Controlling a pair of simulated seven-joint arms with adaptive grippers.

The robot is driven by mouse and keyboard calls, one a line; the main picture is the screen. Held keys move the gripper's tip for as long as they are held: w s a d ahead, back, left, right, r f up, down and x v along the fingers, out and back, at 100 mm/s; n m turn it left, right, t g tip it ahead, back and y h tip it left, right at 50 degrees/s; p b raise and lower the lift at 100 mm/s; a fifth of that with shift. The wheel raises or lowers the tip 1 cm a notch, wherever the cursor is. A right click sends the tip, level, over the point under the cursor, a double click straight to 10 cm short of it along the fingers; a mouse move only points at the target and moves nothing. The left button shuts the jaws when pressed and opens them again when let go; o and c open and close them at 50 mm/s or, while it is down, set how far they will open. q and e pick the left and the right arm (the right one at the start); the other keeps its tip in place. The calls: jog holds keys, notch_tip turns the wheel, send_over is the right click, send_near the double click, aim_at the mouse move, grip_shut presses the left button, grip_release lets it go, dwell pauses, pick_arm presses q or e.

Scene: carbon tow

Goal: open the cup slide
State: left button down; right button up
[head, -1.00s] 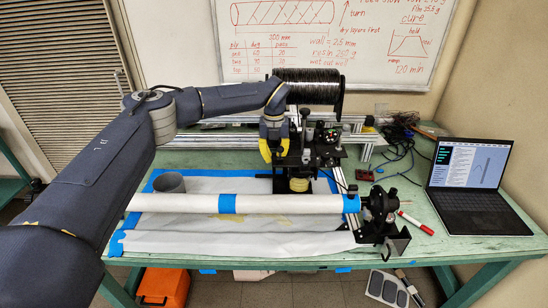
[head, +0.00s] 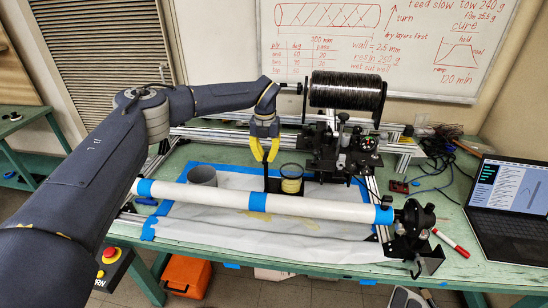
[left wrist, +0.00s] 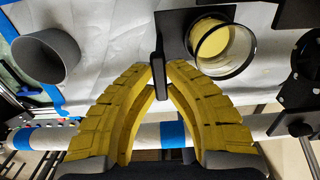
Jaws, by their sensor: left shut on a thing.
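The cup slide is a black plate with an upright black handle (left wrist: 158,40); the handle also shows in the head view (head: 275,172). A clear, dark-rimmed cup with yellow resin (head: 291,180) sits on it, also in the left wrist view (left wrist: 223,50). The cup stands left of the black carriage (head: 342,150), out from under it. My left gripper (head: 265,158) has yellow fingers, in the left wrist view (left wrist: 160,72) too, shut on the handle just left of the cup. My right gripper is not in view.
A white tube with blue tape (head: 310,207) lies across the front, ending at a black chuck (head: 413,222). An empty grey cup (head: 202,176) stands left of the slide on the white sheet. A black tow spool (head: 347,90) is above the carriage. A laptop (head: 508,195) is at right.

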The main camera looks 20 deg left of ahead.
pick_arm(q)
jog(key=shift+s+a+f, duration=0.1)
jog(key=shift+s+a, duration=0.05)
jog(key=shift+a, duration=0.8)
jog(key=shift+s+a, duration=0.15)
jog(key=shift+a, duration=0.8)
jog(key=c, duration=1.7)
grip_release()
notch_tip(320, 180, up, 12)
jog(key=shift+r, duration=0.1)
